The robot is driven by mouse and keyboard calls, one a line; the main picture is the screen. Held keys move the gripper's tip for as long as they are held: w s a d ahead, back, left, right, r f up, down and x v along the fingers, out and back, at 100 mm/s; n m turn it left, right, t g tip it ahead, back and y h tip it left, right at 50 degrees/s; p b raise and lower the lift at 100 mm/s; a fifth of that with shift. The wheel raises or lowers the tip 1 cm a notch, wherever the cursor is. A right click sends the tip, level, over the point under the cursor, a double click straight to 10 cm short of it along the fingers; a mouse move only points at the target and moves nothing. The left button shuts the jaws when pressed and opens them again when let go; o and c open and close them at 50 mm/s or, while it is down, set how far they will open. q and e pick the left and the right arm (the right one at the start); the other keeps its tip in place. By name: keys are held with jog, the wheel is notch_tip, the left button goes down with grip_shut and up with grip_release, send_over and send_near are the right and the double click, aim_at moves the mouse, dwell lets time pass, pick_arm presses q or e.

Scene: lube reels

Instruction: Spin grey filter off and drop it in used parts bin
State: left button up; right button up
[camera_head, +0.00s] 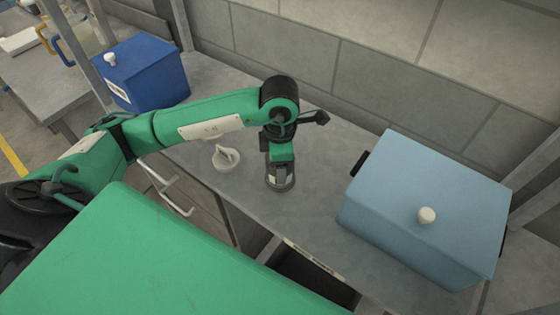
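My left arm reaches in from the left over the grey bench (325,175). My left gripper (281,157) points down at a short dark grey round part (281,181) on the bench, which may be the grey filter. The gripper covers the top of this part, and its fingertips are hidden, so I cannot tell if they are closed on it. Below the bench front is a dark open space (308,278) with a small label strip (316,258) above it, too small to read. I cannot tell if this is the used parts bin. My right gripper is not in view.
A pale dish with an upright piece (226,158) stands just left of the gripper. A dark blue lidded box (155,80) stands at the back left. A large light blue lidded box (440,185) fills the right. A block wall (375,85) runs behind the bench.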

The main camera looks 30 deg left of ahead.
pick_arm(q)
jog(key=shift+f+n, duration=0.1)
jog(key=shift+n, duration=1)
jog(key=shift+n, duration=1)
jog(key=n, duration=0.3)
jog(key=shift+f, duration=0.1)
jog(key=shift+s, duration=0.1)
jog(key=shift+n, duration=0.6)
jog(key=n, duration=0.4)
jog(key=shift+s+f+p, duration=0.1)
jog(key=shift+f+p, duration=0.05)
jog(key=shift+p, duration=0.15)
